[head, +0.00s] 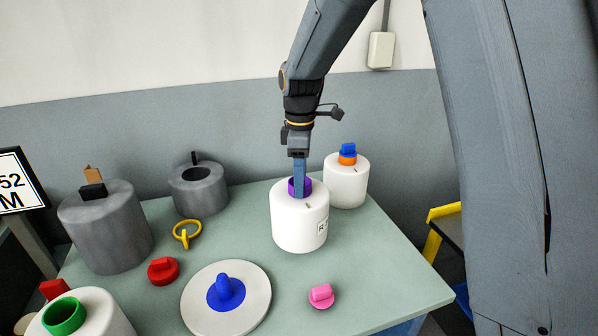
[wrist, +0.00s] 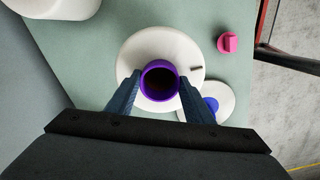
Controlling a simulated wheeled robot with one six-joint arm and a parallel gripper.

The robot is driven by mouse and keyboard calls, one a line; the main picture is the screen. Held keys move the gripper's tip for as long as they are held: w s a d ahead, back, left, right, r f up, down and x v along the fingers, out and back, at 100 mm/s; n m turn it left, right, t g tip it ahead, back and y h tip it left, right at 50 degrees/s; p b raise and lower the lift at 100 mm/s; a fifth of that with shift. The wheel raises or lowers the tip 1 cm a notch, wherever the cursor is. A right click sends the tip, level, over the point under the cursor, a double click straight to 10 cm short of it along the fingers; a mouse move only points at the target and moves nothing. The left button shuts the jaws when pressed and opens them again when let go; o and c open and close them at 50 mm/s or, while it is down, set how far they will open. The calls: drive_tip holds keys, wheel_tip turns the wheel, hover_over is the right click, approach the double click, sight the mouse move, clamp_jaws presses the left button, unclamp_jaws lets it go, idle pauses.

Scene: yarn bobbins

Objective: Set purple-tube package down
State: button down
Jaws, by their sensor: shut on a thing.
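The purple-tube package is a white yarn bobbin (head: 299,226) with a purple tube (head: 307,185) sticking out of its top and a label on its side. It appears upright over the right part of the green table (head: 400,275). My gripper (head: 299,190) points down at it and is shut on the purple tube. In the wrist view the two fingers (wrist: 159,88) press the purple tube (wrist: 147,66) from either side, with the white bobbin (wrist: 135,50) below. Whether the bobbin's base touches the table is unclear.
A white bobbin with an orange tube and blue plug (head: 346,185) stands close behind right. Grey bobbins (head: 105,230), a red plug (head: 162,271), a yellow ring (head: 187,233), a white disc with a blue knob (head: 250,305) and a pink plug (head: 321,297) surround it.

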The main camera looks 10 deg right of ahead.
drive_tip(key=shift+f+p, duration=0.6)
drive_tip(key=shift+f, duration=1.7)
drive_tip(key=c, duration=0.9)
unclamp_jaws()
wheel_tip(320, 180, up, 12)
drive_tip(key=b, duration=0.4)
drive_tip(key=s+d+f+m, duration=0.4)
drive_tip(key=s+m, duration=0.1)
drive_tip(key=s, duration=0.2)
drive_tip(key=s+d+f+m, duration=0.3)
drive_tip(key=s+f+m, duration=0.2)
drive_tip(key=s, duration=0.2)
drive_tip(key=s+d+f+m+t, duration=0.1)
drive_tip(key=s+d+f+m, duration=0.3)
drive_tip(key=s, duration=0.4)
drive_tip(key=shift+d+f+m, duration=0.2)
drive_tip(key=shift+d+m, duration=0.15)
drive_tip(key=shift+m, duration=0.55)
